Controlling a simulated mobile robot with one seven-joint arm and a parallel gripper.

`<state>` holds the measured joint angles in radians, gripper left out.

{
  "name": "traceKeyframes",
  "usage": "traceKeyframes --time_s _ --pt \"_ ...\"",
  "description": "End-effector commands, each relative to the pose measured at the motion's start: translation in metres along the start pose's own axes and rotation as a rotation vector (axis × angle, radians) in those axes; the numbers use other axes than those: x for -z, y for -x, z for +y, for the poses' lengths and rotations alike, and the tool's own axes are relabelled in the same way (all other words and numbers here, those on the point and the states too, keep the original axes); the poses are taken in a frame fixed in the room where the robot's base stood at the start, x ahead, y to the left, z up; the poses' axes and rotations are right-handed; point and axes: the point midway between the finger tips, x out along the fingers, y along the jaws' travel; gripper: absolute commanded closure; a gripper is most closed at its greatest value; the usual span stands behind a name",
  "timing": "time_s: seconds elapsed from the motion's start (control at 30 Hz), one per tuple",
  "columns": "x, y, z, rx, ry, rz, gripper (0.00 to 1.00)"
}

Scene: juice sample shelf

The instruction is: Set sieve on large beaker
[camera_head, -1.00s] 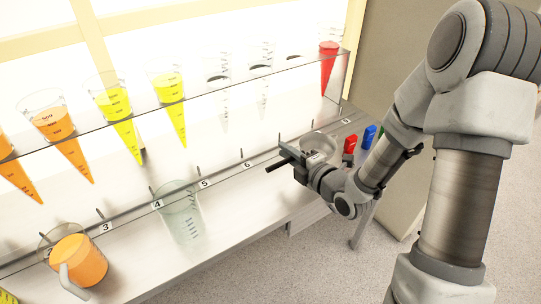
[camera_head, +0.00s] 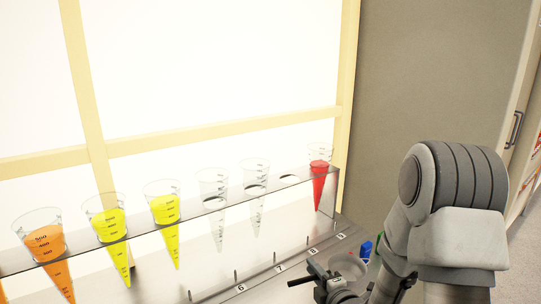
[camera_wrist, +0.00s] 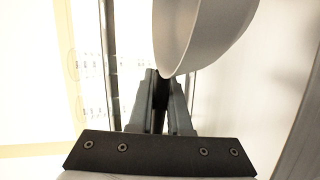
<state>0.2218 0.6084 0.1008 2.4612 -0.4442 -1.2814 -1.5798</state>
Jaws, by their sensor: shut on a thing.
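My gripper (camera_head: 318,276) is at the bottom of the head view, beside the shelf's right end. It is shut on the sieve (camera_head: 349,266), a pale round bowl held just right of the fingers. In the wrist view the sieve's grey bowl (camera_wrist: 198,30) rises beyond the fingertips (camera_wrist: 160,85), which are close together. The grip point is partly hidden behind the fingers, and a dark bar sticks out to the left of the gripper in the head view. The large beaker is not in either current view.
Numbered slots (camera_head: 280,268) run along the shelf below. A blue object (camera_head: 366,249) stands right of the sieve. A grey wall panel (camera_head: 430,80) is at right.

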Motion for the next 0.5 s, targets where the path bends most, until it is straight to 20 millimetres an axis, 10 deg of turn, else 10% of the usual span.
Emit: traceKeyframes --time_s 0.33,0.5 --pt "-0.029 -0.003 -0.052 0.0 -0.061 -0.312 1.0" --pt "-0.03 0.006 -0.004 -0.005 -0.062 -0.305 1.0"
